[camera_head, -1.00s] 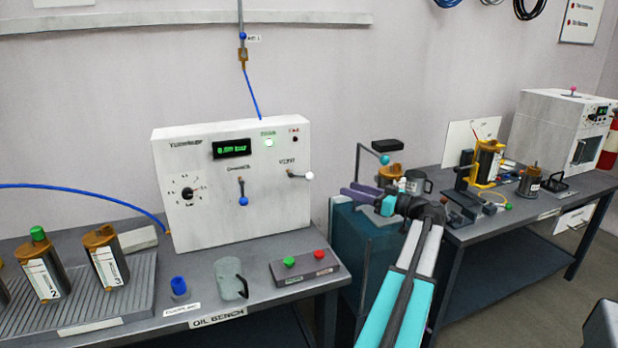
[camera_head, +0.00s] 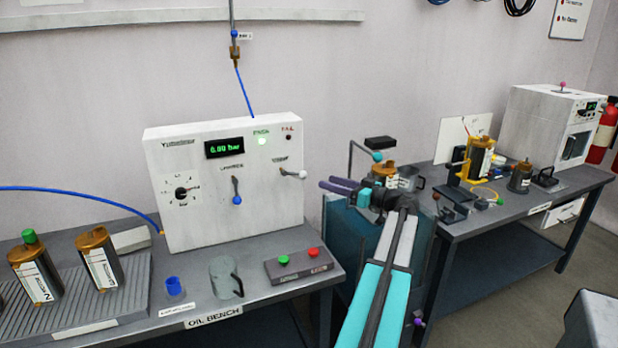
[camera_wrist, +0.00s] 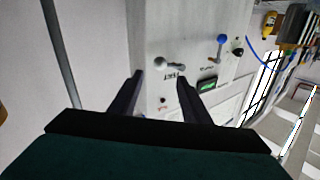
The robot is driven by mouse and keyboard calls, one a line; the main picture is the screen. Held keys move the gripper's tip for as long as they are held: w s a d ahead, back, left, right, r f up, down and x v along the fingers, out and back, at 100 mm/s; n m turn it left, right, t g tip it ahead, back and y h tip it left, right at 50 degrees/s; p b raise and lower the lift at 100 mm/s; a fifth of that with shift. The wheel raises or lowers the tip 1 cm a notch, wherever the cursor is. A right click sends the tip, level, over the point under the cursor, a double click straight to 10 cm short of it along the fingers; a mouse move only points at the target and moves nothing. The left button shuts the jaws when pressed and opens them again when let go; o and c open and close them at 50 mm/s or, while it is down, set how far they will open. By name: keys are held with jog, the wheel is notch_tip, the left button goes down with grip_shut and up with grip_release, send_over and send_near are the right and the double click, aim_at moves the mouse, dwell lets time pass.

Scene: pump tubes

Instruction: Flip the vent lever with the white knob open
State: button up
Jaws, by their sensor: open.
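The vent lever with its white knob (camera_head: 303,174) sticks out to the right from the upper right of the white panel box (camera_head: 200,215). In the wrist view the knob (camera_wrist: 159,63) shows between and just beyond my fingertips, with the lever's short arm beside it. My gripper (camera_head: 326,182) is open and empty, to the right of the knob, its purple fingers pointing at the panel. In the wrist view its dark fingers (camera_wrist: 160,77) stand apart on either side of the knob; contact cannot be seen.
A second lever with a blue knob (camera_head: 237,200) hangs down left of the vent lever; the panel display (camera_head: 224,148) reads near zero bar. A green and red button box (camera_head: 298,266) and a clear jug (camera_head: 224,280) stand on the bench below. A second bench (camera_head: 530,215) lies right.

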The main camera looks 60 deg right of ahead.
aim_at(306, 176)
jog(key=w+p, duration=0.1)
jog(key=w, duration=0.8)
jog(key=shift+w+d, duration=0.2)
grip_shut()
